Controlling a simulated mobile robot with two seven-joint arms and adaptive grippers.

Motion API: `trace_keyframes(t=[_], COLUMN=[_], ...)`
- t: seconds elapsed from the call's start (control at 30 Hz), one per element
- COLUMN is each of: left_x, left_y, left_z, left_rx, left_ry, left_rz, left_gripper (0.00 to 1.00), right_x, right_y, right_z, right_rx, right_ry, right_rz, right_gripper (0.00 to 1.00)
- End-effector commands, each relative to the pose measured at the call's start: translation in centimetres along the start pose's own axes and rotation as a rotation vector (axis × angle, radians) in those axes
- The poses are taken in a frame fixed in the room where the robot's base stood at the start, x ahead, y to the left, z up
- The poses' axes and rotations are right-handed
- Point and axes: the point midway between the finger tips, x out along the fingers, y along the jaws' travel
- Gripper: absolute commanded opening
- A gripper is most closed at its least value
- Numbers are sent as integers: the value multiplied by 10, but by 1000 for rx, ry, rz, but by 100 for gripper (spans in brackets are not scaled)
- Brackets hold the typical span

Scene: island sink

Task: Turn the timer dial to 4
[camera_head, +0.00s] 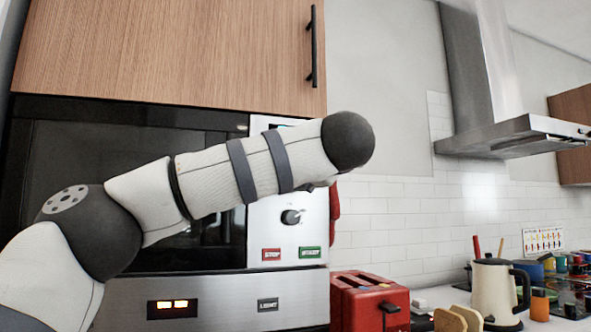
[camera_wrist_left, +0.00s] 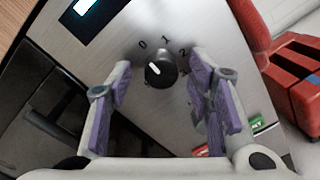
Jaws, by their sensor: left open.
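The timer dial (camera_wrist_left: 161,74) is a round black knob with a white pointer mark, in the left wrist view. The pointer is tilted up and left, towards the 0; the printed 0, 1 and 2 show around it. My left gripper (camera_wrist_left: 161,85) is open, its purple-padded fingers apart on either side of the dial in the picture; contact cannot be told. In the head view my left forearm crosses the control panel (camera_head: 264,222) and my left gripper is hidden. A knob (camera_head: 291,216) shows below the forearm; I cannot tell if it is the same dial.
A red stop button (camera_head: 271,254) and a green start button (camera_head: 310,252) sit low on the panel. A dark oven door (camera_head: 60,150) is at left. A red toaster (camera_head: 365,302) and a cream kettle (camera_head: 494,287) stand on the counter at right.

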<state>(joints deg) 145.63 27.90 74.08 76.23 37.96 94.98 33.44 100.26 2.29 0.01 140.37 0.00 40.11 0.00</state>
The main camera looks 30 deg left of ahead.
Motion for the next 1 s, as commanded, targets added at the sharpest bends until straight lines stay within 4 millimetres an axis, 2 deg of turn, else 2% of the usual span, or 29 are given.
trace_keyframes(t=[0.2,0.27,0.4,0.43,0.77,1.0], left_x=[1,1,1,1,0,0], left_y=[0,0,0,0,0,0], left_z=[0,0,0,0,0,1], left_rx=[1,1,1,1,36,179], left_ry=[0,0,0,0,1,6], left_rz=[0,0,0,0,-1,-5], left_gripper=[47,36,4,0,0,0], right_x=[0,0,0,0,0,0], right_y=[0,0,0,0,0,0], right_z=[0,0,0,0,0,0], right_rx=[0,0,0,0,0,0], right_ry=[0,0,0,0,0,0], right_rz=[0,0,0,0,0,0], right_gripper=[46,46,46,46,46,46])
